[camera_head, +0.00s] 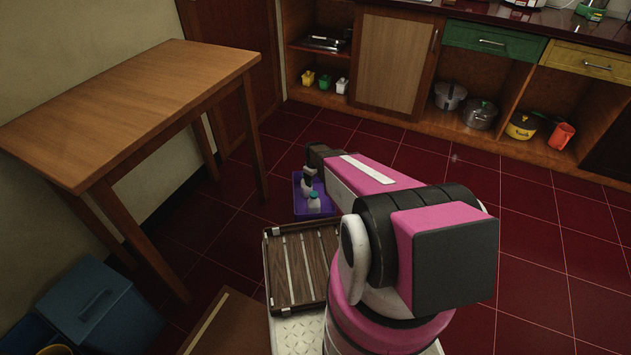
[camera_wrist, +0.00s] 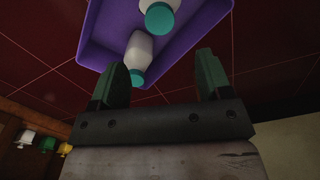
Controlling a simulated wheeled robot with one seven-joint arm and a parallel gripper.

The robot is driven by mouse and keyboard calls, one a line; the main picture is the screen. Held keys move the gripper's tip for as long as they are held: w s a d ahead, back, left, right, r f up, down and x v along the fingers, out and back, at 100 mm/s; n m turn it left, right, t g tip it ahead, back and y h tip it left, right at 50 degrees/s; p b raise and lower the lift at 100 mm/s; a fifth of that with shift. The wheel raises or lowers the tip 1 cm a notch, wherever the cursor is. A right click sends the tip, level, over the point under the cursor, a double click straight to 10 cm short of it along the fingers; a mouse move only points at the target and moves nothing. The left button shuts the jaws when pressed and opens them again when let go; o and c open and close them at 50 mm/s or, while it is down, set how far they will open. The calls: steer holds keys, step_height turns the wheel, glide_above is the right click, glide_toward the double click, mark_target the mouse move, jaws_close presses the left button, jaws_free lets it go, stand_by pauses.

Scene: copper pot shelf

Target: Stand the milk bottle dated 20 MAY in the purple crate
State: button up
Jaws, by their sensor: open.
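The purple crate (camera_head: 299,208) is on the red tiled floor beyond my base. It also fills the top of the wrist view (camera_wrist: 205,37). Two white milk bottles with teal caps appear within the crate's outline: the nearer one (camera_head: 314,205) looks upright, and the other (camera_head: 307,187) is just below my gripper (camera_head: 309,174). Both also show in the wrist view, one at the top edge (camera_wrist: 160,17) and one lower (camera_wrist: 139,50). No date is readable on either.
A wooden table (camera_head: 130,95) stands at left, with a blue bin (camera_head: 100,305) in front. A slatted wooden tray (camera_head: 303,266) lies near my base. Low cabinets at the back hold pots (camera_head: 480,114) and small coloured containers (camera_head: 324,82). The floor at right is clear.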

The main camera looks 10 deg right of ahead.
steer(key=s+r+m, duration=0.4)
steer(key=s+r, duration=0.6)
steer(key=r, duration=0.5)
steer(key=s+r+m, duration=0.4)
steer(key=s+r, duration=0.7)
steer(key=r, duration=0.4)
steer(key=shift+s, duration=0.15)
steer(key=shift+f, duration=0.1)
